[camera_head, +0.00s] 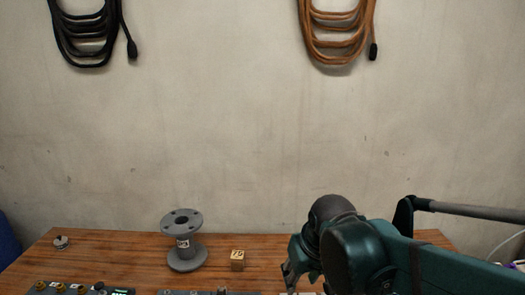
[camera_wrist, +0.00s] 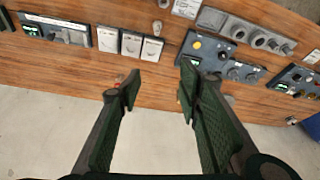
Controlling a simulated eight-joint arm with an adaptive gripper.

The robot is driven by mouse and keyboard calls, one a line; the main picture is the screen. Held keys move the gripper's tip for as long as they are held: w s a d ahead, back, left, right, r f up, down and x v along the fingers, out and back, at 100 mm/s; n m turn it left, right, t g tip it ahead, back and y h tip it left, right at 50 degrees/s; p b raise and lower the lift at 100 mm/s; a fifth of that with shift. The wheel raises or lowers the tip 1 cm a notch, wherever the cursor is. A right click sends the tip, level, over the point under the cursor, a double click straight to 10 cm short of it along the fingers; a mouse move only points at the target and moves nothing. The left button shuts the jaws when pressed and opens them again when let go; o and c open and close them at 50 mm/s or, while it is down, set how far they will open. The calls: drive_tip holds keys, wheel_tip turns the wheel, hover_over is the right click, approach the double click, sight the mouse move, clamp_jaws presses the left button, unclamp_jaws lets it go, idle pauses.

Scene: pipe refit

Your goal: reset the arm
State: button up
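My gripper (camera_wrist: 159,85) is open in the wrist view, with its two dark green fingers well apart and nothing between them. The fingertips appear over the front edge of the wooden bench (camera_wrist: 75,65), with pale floor showing below. In the head view my teal arm comes in from the right, and part of the gripper (camera_head: 289,276) shows over the right part of the bench. The rest of the gripper is hidden by the arm or cut off by the frame.
A grey flanged pipe piece (camera_head: 184,241) stands upright on the bench beside a small yellow-brown block (camera_head: 237,260). A small round part (camera_head: 61,242) lies far left. Cables (camera_head: 338,30) hang on the wall.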

drive_tip(key=s+d+m+t+h, duration=0.1)
drive_tip(key=s+d+m+t, duration=0.1)
drive_tip(key=s+d, duration=0.8)
drive_tip(key=shift+s+d+r+m+t, duration=0.15)
drive_tip(key=shift+d+r+m+t, duration=0.2)
drive_tip(key=shift+d+t, duration=0.4)
